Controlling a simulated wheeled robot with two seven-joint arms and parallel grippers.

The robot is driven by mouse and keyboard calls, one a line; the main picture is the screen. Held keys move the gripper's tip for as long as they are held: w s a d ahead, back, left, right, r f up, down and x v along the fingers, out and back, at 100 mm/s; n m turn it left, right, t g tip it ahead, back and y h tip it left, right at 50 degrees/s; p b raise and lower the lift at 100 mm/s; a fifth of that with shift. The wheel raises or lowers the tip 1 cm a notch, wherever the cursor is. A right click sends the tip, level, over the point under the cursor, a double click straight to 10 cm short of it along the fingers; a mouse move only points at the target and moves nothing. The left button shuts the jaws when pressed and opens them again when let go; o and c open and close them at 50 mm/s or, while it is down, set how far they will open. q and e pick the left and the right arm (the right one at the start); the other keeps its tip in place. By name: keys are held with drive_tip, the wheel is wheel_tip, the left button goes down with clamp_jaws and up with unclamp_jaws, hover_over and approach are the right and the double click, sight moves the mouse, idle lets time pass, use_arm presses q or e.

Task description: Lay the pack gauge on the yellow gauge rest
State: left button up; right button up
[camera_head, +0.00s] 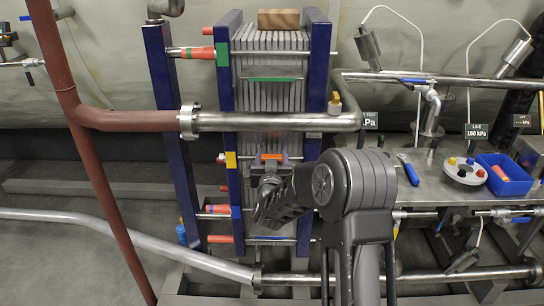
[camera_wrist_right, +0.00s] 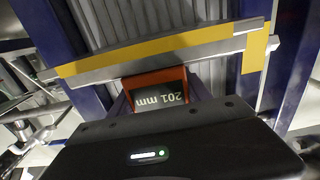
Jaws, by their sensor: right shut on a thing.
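The pack gauge (camera_head: 271,157), with an orange bracket, is in front of the plate stack between the blue uprights. In the right wrist view its display (camera_wrist_right: 161,98) reads "201 mm", upside down, and a silver bar runs across above it. The yellow gauge rest (camera_wrist_right: 165,46) appears there as a yellow strip across the plates, close along the silver bar. Whether the bar bears on it I cannot tell. My right gripper (camera_head: 268,181) is shut on the gauge; its fingertips are mostly hidden. My left gripper is not in view.
A steel pipe (camera_head: 275,122) crosses in front of the stack above my right gripper. A green strip (camera_head: 272,79) crosses the plates higher up. A bench at right holds a blue bin (camera_head: 505,175) and a round tray of coloured knobs (camera_head: 463,172).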

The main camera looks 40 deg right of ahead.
drive_tip(key=shift+f, duration=0.1)
drive_tip(key=o, duration=1.4)
drive_tip(key=shift+o, duration=0.2)
drive_tip(key=shift+s+a, duration=0.1)
drive_tip(key=shift+b+v, duration=0.3)
drive_tip(key=shift+v, duration=2.6)
